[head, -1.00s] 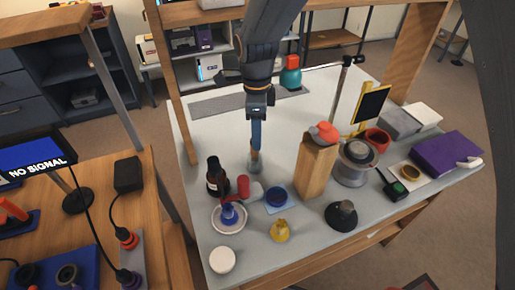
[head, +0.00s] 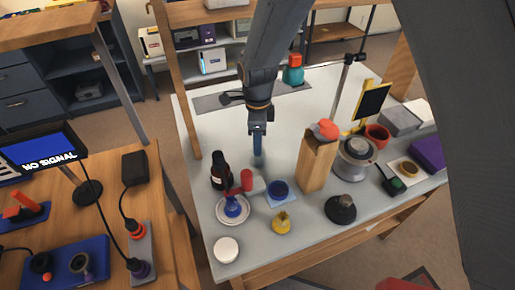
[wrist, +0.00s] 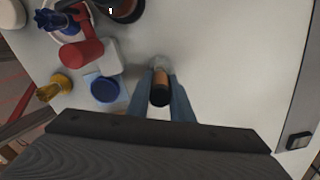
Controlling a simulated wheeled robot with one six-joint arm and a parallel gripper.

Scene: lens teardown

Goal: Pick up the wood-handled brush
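The wood-handled brush seems to be the upright piece with a brown band and black end (wrist: 160,88) in the wrist view. It stands between the two blue fingers of my gripper (wrist: 162,78), its end pointing at the camera. A pale grey, cup-like base shows around the fingertips. My gripper (head: 258,150) points down above the table in the head view, behind and right of the dark bottle. The fingers hide the brush there. The fingers look apart, one on each side of the handle; contact is not clear.
A dark bottle (head: 218,172), a red-ended piece (head: 246,180), a blue dish (head: 278,190) and a wooden block (head: 314,165) stand close by. The table (head: 210,135) behind my gripper is mostly clear.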

